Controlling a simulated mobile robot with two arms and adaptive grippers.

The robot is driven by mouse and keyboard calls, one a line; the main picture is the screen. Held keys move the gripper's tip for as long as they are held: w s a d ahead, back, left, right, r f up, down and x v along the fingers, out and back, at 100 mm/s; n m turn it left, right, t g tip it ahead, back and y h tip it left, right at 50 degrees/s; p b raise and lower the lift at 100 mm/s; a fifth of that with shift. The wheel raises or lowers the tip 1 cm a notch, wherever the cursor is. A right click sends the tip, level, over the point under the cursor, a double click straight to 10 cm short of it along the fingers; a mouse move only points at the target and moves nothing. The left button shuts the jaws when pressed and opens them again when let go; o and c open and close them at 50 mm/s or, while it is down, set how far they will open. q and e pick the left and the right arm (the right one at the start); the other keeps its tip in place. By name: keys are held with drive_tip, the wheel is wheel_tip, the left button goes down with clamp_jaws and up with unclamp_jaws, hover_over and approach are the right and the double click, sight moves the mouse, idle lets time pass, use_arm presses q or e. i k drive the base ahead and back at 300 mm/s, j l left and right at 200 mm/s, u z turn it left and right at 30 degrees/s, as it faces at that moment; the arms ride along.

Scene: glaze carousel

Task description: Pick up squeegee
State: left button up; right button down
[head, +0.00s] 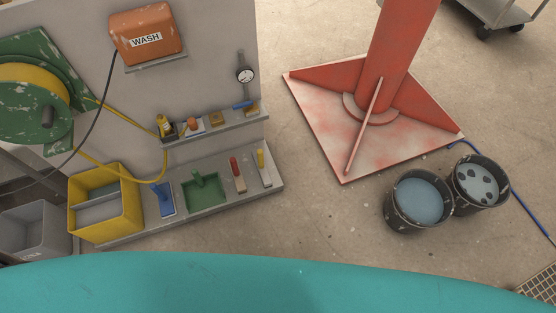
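Several handled tools stand on the lower grey shelf at the left in the head view. They are a blue-handled tool (162,198), a green tray-like tool with an upright handle (203,188), a red-handled tool (238,174) and a yellow-handled tool with a pale flat base (263,167). The squeegee may be one of these, but at this size I cannot tell which. Neither of my grippers is in view, and nothing is seen touching the tools.
A yellow bin (104,203) stands left of the tools. The upper ledge (215,124) holds small items. A red column base (325,130) and two buckets (418,200) (479,184) stand right. A teal curved surface (270,285), origin unclear, spans the bottom. Floor between is clear.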

sight(261, 161)
drive_tip(key=u, duration=0.4)
drive_tip(key=i+l+u, duration=0.15)
drive_tip(key=i+l, duration=0.15)
drive_tip(key=i+l+u, duration=0.1)
drive_tip(key=i+l, duration=0.2)
drive_tip(key=l, duration=0.15)
drive_tip(key=i+l+u, duration=0.15)
drive_tip(key=i+l, duration=0.15)
drive_tip(key=l, duration=0.15)
drive_tip(key=i+l+u, duration=0.15)
drive_tip(key=l, duration=0.3)
drive_tip(key=i+j, duration=0.05)
drive_tip(key=i, duration=0.05)
